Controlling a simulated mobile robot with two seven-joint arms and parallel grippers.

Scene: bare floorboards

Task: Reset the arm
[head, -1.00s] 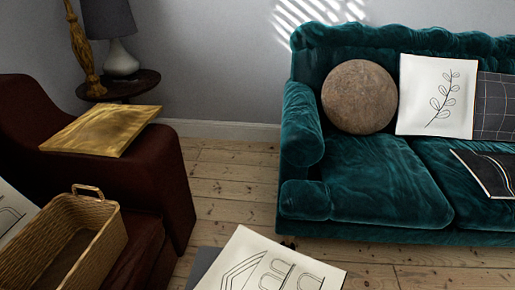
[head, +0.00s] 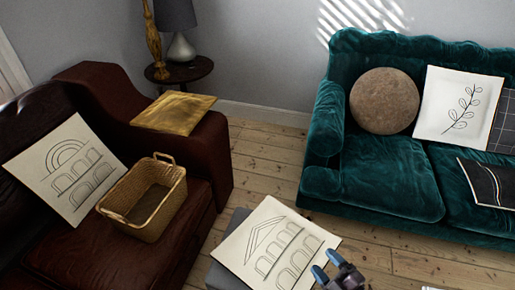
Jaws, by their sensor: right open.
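My right gripper (head: 328,266) shows at the bottom of the head view, right of the middle. Its two blue-tipped fingers are apart and nothing is between them. It appears in front of the lower right edge of a white cushion with a line drawing of arches (head: 262,232). I cannot tell how far above the cushion it is. My left gripper is not in view.
The cushion lies on a grey seat (head: 226,274). A dark red sofa (head: 85,262) on the left holds a wicker basket (head: 178,196), another drawn cushion and a gold cushion (head: 173,111). A green sofa (head: 385,180) stands right. Bare floorboards (head: 262,170) lie between.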

